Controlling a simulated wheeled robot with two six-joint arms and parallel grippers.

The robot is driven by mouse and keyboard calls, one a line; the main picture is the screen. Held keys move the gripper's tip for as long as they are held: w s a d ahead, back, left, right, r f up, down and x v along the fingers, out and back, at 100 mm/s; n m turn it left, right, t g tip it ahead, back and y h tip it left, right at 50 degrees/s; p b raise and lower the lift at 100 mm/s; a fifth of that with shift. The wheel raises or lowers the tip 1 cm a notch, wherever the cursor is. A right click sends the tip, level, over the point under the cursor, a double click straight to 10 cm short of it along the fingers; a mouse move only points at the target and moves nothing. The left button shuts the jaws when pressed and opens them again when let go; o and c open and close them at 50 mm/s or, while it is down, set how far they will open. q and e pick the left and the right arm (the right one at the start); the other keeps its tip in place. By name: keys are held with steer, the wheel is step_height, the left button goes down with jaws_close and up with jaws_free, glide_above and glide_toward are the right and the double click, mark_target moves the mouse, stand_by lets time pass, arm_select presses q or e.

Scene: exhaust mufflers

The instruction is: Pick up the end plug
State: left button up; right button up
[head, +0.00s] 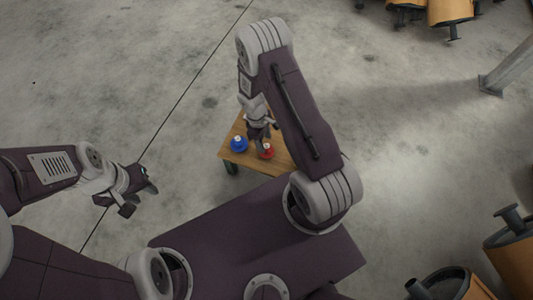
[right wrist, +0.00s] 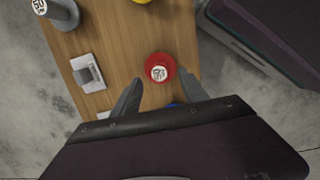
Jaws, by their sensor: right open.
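A red round piece with a white label on top (right wrist: 159,72) stands on a small wooden table; it also shows in the head view (head: 267,153). I cannot tell for certain which piece is the end plug. A blue round piece (head: 239,144) stands left of the red one, and a bit of blue shows by my gripper in the right wrist view (right wrist: 172,104). My right gripper (right wrist: 160,80) is open, its fingers on either side of the red piece's near edge; contact cannot be told. My left gripper (head: 141,199) is open and empty, left of the table.
The table (right wrist: 112,40) also holds a grey piece with a white label (right wrist: 60,12), a grey part on a white plate (right wrist: 87,73) and a yellow piece (right wrist: 141,1) at the frame's top. Mufflers (head: 448,12) lie at the far right. Open concrete floor surrounds the table.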

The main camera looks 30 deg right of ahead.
mark_target(266, 146)
steer(key=f+b, duration=0.2)
steer(key=f, duration=0.1)
steer(key=f+b, duration=0.1)
steer(key=f, duration=0.1)
steer(key=shift+s+d, duration=0.3)
steer(key=shift+r, duration=0.15)
jaws_close()
